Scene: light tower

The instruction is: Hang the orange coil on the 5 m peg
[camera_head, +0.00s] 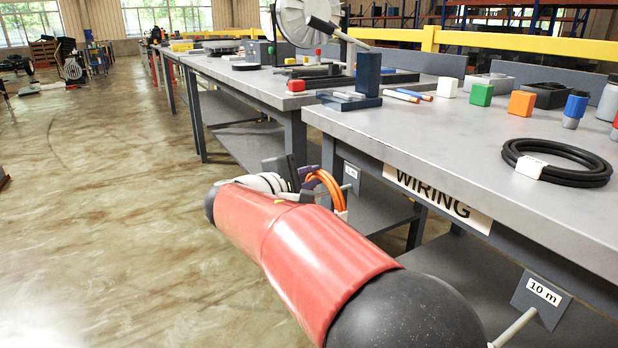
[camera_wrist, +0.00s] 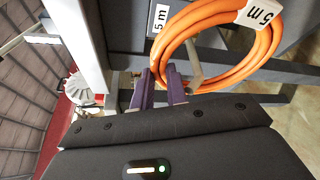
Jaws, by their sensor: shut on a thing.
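The orange coil (camera_head: 331,187) with a white tag hangs from my gripper (camera_head: 304,178), beside the near bench. In the wrist view the coil (camera_wrist: 181,38) carries a "5 m" tag, and the purple fingers of my gripper (camera_wrist: 161,88) are shut on its lower left part. The plate labelled 5 m (camera_head: 351,172) is on the bench side just behind the coil. It also shows in the wrist view (camera_wrist: 143,32). A pale rod, apparently the 5 m peg (camera_wrist: 194,65), shows within the coil's opening; I cannot tell whether it passes through.
A second plate, labelled 10 m (camera_head: 541,297), with its pale peg (camera_head: 514,328), is further right. A black coil (camera_head: 560,165) lies on the grey bench top (camera_head: 440,135), with small blocks behind it. The bench edge and WIRING sign (camera_head: 437,195) are close to my arm.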

